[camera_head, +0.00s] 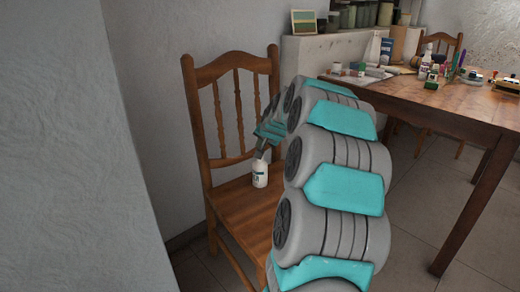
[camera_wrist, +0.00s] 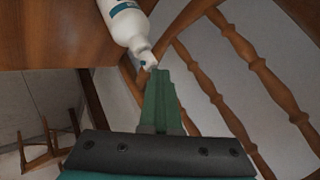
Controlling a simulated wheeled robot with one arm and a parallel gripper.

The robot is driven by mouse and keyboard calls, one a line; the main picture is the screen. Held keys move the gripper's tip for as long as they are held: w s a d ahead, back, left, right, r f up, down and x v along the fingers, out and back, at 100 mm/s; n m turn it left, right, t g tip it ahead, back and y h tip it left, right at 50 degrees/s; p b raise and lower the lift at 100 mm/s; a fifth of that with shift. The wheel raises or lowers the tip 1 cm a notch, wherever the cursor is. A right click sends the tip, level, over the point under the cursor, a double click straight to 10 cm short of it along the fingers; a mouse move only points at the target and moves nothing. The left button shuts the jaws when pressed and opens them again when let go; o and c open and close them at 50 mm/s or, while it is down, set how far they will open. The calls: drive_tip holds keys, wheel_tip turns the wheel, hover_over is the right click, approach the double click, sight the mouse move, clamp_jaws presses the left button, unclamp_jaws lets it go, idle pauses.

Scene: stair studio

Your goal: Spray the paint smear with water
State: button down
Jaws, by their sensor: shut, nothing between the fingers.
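A white bottle with a blue label (camera_head: 260,174) stands upright on the wooden chair's seat; it also shows in the wrist view (camera_wrist: 124,22), where its nozzle end is close to my fingertips. My gripper (camera_head: 261,152) points down just above the bottle's top in the head view. In the wrist view my green fingers (camera_wrist: 158,76) are together, with nothing between them. The exact gap between fingertips and nozzle is hard to tell. I cannot make out a paint smear in either view.
The wooden chair (camera_head: 238,204) stands against the grey wall, its slatted back close behind my gripper. A wooden table (camera_head: 440,101) at right carries paints, bottles and other small items. A second chair (camera_head: 441,45) stands behind it. Tiled floor lies open below the table.

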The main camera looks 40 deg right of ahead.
drive_tip(key=shift+r+p, duration=0.35)
drive_tip(key=shift+r, duration=0.5)
drive_tip(key=shift+r, duration=0.1)
wheel_tip(320, 180, up, 6)
drive_tip(key=shift+f+p, duration=0.1)
drive_tip(key=shift+p, duration=0.95)
drive_tip(key=shift+w+b, duration=0.1)
drive_tip(key=shift+b, duration=0.3)
idle(1.6)
drive_tip(key=shift+f+b, duration=2.7)
drive_tip(key=shift+f, duration=0.3)
